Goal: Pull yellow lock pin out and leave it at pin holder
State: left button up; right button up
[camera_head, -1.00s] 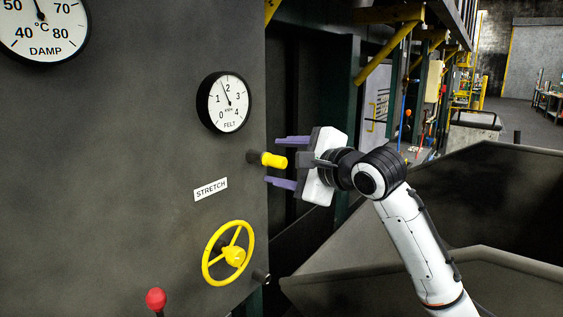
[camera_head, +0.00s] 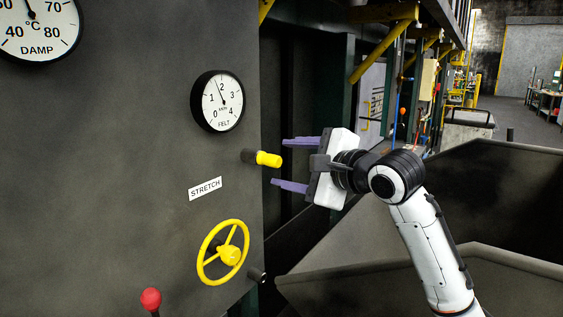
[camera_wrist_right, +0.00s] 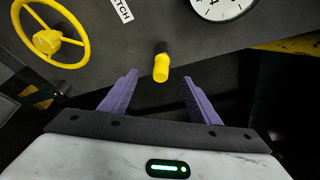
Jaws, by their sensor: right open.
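The yellow lock pin (camera_head: 268,159) sticks out from a dark socket near the right edge of the grey panel (camera_head: 120,190), below the FELT gauge. My right gripper (camera_head: 281,163) is open and empty, just to the right of the pin, with its purple fingers pointing at the panel. In the right wrist view the pin (camera_wrist_right: 161,68) lies ahead of the gap between the open fingers (camera_wrist_right: 159,82), and nothing is between them. I cannot make out a pin holder for certain. My left gripper is not in view.
A yellow handwheel (camera_head: 223,252), a STRETCH label (camera_head: 205,188), a FELT gauge (camera_head: 218,101) and a red knob (camera_head: 151,299) are on or before the panel. A dark sloped metal surface (camera_head: 400,270) lies to the lower right.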

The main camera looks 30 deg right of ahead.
jog(key=shift+s+d, duration=0.35)
jog(key=shift+s, duration=0.55)
jog(key=shift+s+d, duration=0.35)
jog(key=shift+s, duration=0.5)
jog(key=s+a+f+n+g, duration=0.3)
jog(key=f+n, duration=0.2)
jog(key=f, duration=0.7)
jog(key=s+a+f+n+g, duration=0.25)
jog(key=f+n, duration=0.25)
jog(key=f, duration=0.7)
jog(key=s+a+f+n+g+h, duration=0.1)
jog(key=s+a+f+n+g, duration=0.25)
jog(key=s+f+n, duration=0.65)
jog(key=s+a+f+n+g, duration=0.35)
jog(key=s+f, duration=0.45)
jog(key=s, duration=0.6)
jog(key=w+a+f+t+y, duration=0.1)
jog(key=w+a+f+t, duration=0.1)
jog(key=f, duration=0.4)
jog(key=w+a+f+n+t+y, duration=0.1)
jog(key=a+f+t, duration=0.2)
jog(key=f, duration=0.3)
jog(key=shift+w+a+f, duration=0.15)
jog(key=shift+w+a, duration=0.2)
jog(key=shift+a, duration=0.2)
